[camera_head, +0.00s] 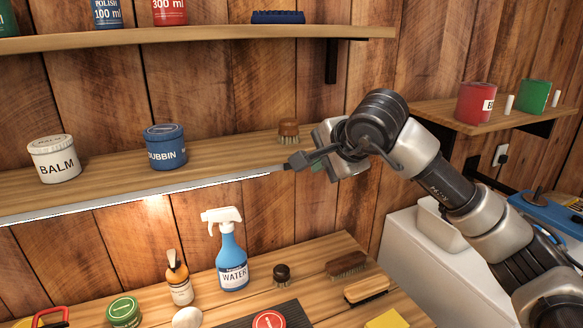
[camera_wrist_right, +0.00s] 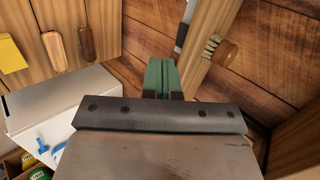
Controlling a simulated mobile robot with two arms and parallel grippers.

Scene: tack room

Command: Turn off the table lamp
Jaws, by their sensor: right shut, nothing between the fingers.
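No standing table lamp shows in either view. A long, thin light strip (camera_head: 150,200) runs under the front edge of the middle shelf, and the wall below it is brightly lit. My right gripper (camera_head: 287,166) is at the right end of this strip, close to the shelf's front edge. In the right wrist view its green fingers (camera_wrist_right: 162,76) are together with nothing between them, near the grey and dark end of the strip (camera_wrist_right: 185,27). I cannot tell whether the fingertips touch it. My left gripper is not in view.
The middle shelf (camera_head: 100,187) holds a balm tin (camera_head: 54,160), a dubbin tin (camera_head: 165,148) and a small brush (camera_head: 288,131). A blue spray bottle (camera_head: 231,262) and several brushes stand on the bench below. A white chest (camera_head: 410,255) is at the right.

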